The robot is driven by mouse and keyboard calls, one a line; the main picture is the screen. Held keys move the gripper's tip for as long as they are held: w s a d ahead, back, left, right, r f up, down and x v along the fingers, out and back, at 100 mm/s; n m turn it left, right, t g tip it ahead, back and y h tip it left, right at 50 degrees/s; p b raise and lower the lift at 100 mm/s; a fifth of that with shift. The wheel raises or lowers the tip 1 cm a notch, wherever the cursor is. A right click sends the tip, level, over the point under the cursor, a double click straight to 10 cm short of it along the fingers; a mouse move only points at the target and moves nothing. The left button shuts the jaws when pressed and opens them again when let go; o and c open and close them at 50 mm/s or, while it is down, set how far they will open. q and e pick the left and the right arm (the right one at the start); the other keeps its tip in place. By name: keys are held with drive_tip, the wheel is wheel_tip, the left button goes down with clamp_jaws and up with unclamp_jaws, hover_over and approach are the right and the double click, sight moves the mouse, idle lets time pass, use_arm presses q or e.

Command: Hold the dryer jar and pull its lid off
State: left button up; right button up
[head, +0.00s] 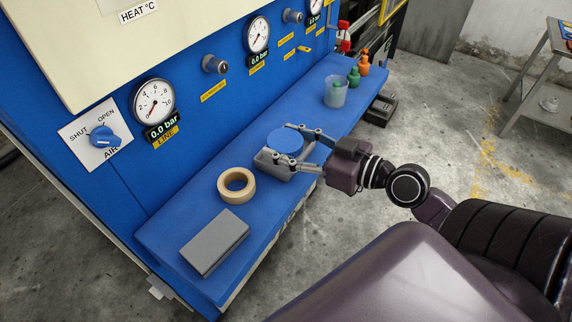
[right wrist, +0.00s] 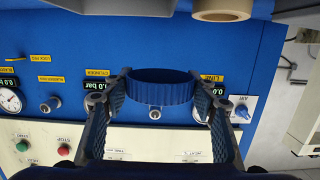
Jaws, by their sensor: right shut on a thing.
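A round blue lid with a ribbed rim (head: 285,138) is between the fingers of my right gripper (head: 287,143), which is shut on it. The right wrist view, upside down, shows the lid (right wrist: 160,88) between both finger pads of the right gripper (right wrist: 160,95). No jar body shows attached to the lid there. A clear, open-topped jar (head: 335,95) with something green inside stands on the blue shelf, beyond the gripper. I cannot tell whether it is the dryer jar. My left gripper is not in view.
The blue shelf (head: 190,215) carries a tan tape roll (head: 237,185) and a grey block (head: 215,243) nearer me. Green (head: 354,76) and orange (head: 364,65) bottles stand at the far end. The panel with gauges (head: 152,103) and knobs rises behind.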

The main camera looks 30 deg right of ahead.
drive_tip(key=shift+f+b, duration=0.65)
drive_tip(key=shift+f, duration=2.65)
drive_tip(key=shift+f+b, duration=0.5)
drive_tip(key=shift+b, duration=0.2)
drive_tip(key=o, duration=1.3)
drive_tip(key=shift+r, duration=0.15)
